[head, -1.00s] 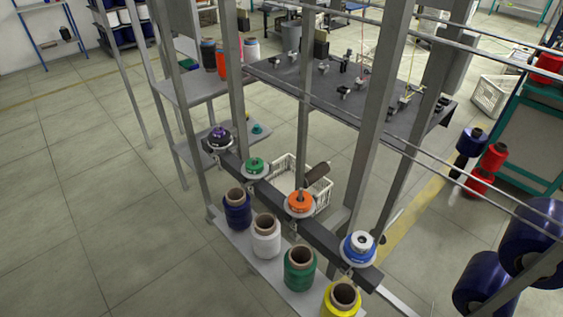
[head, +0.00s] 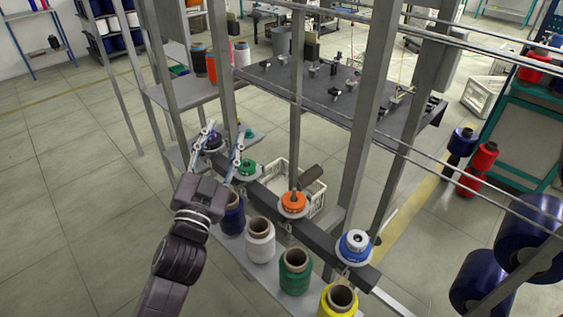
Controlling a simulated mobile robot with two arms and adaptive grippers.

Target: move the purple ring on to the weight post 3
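The purple ring (head: 213,141) sits on a pale disc at the far left end of the dark bar (head: 321,238). My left gripper (head: 225,131) is open, its two fingers pointing up the picture. One finger overlaps the ring's left side and the other is to its right; I cannot tell whether they touch it. Along the same bar are posts with a green ring (head: 247,167), an orange ring (head: 293,202) and a blue ring (head: 355,244). No post numbers are readable. My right gripper is not in view.
Thread cones stand on the shelf below the bar: dark blue (head: 233,214), white (head: 260,238), green (head: 295,270) and yellow (head: 339,302). Upright grey frame posts (head: 363,120) rise behind the bar. A white crate (head: 318,196) is on the floor behind.

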